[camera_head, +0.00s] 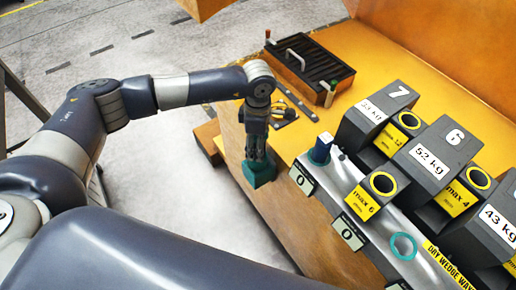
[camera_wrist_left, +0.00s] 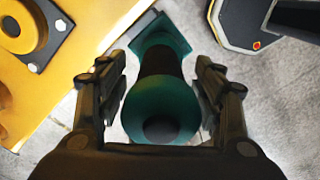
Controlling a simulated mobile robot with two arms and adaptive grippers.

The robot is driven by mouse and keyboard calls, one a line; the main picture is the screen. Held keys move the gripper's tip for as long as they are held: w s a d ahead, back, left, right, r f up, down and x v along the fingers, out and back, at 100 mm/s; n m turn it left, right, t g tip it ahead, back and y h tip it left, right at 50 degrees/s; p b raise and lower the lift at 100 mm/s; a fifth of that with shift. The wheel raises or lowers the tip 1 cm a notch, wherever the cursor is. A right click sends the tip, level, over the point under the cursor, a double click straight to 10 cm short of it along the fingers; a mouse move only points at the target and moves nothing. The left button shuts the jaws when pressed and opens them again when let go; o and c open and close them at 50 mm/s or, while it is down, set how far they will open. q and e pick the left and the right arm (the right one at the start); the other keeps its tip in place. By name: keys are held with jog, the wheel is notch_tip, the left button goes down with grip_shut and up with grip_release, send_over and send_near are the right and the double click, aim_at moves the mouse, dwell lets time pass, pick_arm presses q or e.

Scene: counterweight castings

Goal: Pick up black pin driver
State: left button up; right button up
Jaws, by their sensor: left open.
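A teal and black tool, which looks like the pin driver (camera_wrist_left: 160,110), lies between the fingers of my left gripper (camera_wrist_left: 160,68) in the left wrist view. It has a rounded teal end with a dark centre, a black middle and a square teal far end. In the head view its teal end (camera_head: 259,172) shows just below my left gripper (camera_head: 257,153), beside the front edge of the orange bench. The gripper is open, with a finger on each side of the tool; contact is hard to tell. My right gripper is not in view.
The orange bench (camera_head: 300,50) carries a black slotted tray (camera_head: 312,70) and several dark weights, including one marked 7 (camera_head: 376,115). Grey floor (camera_head: 165,45) is clear at left.

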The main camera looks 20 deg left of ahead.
pick_arm(q)
jog(key=shift+f, duration=0.7)
grip_shut()
jog(key=shift+r, duration=0.1)
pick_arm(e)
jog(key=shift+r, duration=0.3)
pick_arm(q)
jog(key=shift+w+r, duration=0.1)
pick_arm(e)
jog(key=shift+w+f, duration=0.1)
pick_arm(q)
jog(key=shift+r, duration=0.3)
notch_tip(320, 180, up, 8)
jog(key=b, duration=0.3)
jog(key=shift+r+b, duration=0.2)
jog(key=shift+b, duration=0.15)
notch_tip(320, 180, up, 11)
jog(key=p, duration=0.3)
jog(key=shift+p, duration=0.3)
jog(key=shift+f, duration=0.15)
